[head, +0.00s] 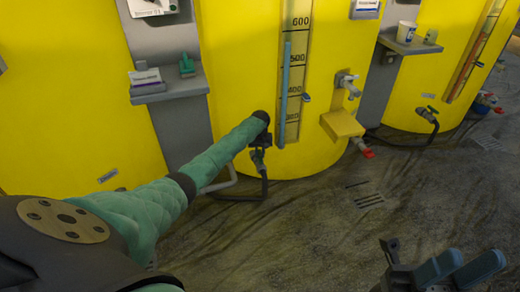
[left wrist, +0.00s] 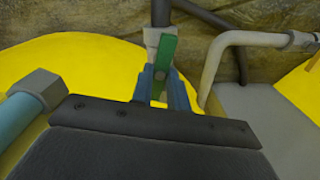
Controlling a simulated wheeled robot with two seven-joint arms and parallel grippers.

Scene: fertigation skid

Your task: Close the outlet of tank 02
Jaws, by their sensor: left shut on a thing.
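A large yellow tank (head: 235,55) with a level scale stands in the middle of the head view. I cannot read a tank number on it. Its outlet valve with a dark hose (head: 264,186) sits low on its front. My left gripper (head: 258,152) reaches this valve. In the left wrist view, the blue fingers of my left gripper (left wrist: 162,88) are shut on the green valve handle (left wrist: 167,50). The handle looks roughly in line with the grey pipe behind it, slightly tilted. My right gripper (head: 461,268) is at the lower right, away from the tanks, with its finger gap unclear.
A sampling tap (head: 346,82) and a yellow box (head: 343,124) stick out right of the valve. A second tank (head: 445,65) with its own outlet (head: 428,113) stands to the right. A bent grey pipe (left wrist: 225,45) runs close beside my left gripper. The floor in front is clear.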

